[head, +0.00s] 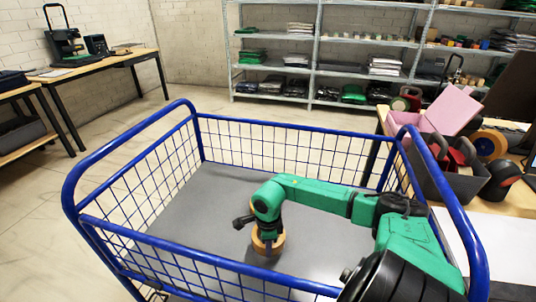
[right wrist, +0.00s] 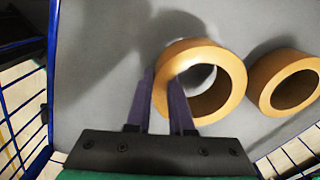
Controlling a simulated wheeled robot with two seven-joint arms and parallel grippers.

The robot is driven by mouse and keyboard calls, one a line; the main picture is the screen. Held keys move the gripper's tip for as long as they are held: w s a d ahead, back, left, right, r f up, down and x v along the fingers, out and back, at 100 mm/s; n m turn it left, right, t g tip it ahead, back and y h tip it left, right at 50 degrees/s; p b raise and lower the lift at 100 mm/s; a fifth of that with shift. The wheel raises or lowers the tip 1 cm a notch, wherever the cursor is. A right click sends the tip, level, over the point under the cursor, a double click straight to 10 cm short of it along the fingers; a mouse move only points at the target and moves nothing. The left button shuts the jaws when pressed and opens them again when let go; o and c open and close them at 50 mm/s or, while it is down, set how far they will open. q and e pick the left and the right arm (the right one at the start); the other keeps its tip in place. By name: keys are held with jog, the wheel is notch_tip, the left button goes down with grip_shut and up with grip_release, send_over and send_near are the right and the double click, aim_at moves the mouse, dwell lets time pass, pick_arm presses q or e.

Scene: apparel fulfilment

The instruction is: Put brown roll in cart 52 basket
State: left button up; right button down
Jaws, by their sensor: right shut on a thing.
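The blue wire cart (head: 160,249) with a grey floor stands in front of me. My right gripper (head: 266,230) reaches down into its basket, pointing at the floor. It is shut on the wall of a brown roll (head: 268,246), low near the cart floor; I cannot tell if the roll touches it. In the right wrist view, the gripper's fingers (right wrist: 161,82) straddle the left wall of this held roll (right wrist: 232,80). A second brown roll (right wrist: 262,70) is to its right over the grey floor. No cart number is readable. My left gripper is not in view.
A table at the right carries a dark bin (head: 437,181) with tape rolls, a pink box (head: 453,109) and loose rolls. Metal shelves (head: 315,72) with folded goods line the back wall. The cart's left floor area is clear; its blue rails surround my arm.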

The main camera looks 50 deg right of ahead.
notch_tip(320, 180, down, 3)
jog(key=shift+r, duration=0.15)
jog(key=c, duration=0.8)
grip_release()
jog(key=shift+r, duration=0.25)
notch_tip(320, 180, up, 12)
jog(key=shift+f+b, duration=0.15)
jog(key=shift+b, duration=0.15)
